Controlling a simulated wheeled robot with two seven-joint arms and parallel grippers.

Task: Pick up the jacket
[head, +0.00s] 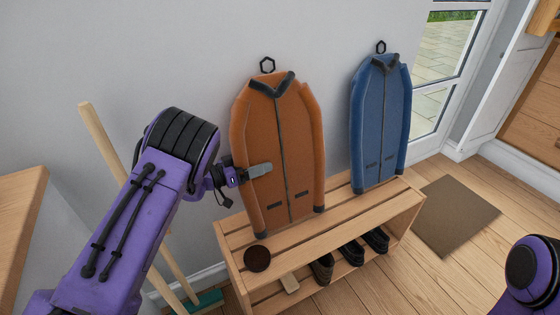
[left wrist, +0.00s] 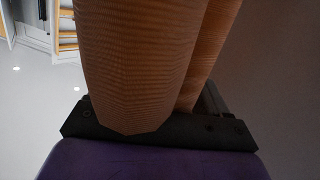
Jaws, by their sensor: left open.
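An orange-brown jacket (head: 291,150) with a dark collar and a black hanging loop stands upright against the wall, its lower edge at the bench top. A blue jacket (head: 379,120) of the same form stands to its right. My left gripper (head: 258,171) is open at the left sleeve of the orange jacket. One grey finger lies in front of the sleeve; the other is hidden. In the left wrist view the orange jacket (left wrist: 140,60) fills the middle, close against the dark gripper base. My right gripper is out of view.
A slatted wooden bench (head: 335,232) carries a small dark round object (head: 257,259). Dark shoes (head: 350,252) stand on its lower shelf. A broom (head: 100,135) leans at the left. A brown mat (head: 455,213) lies near the glass door. Floor at the right is clear.

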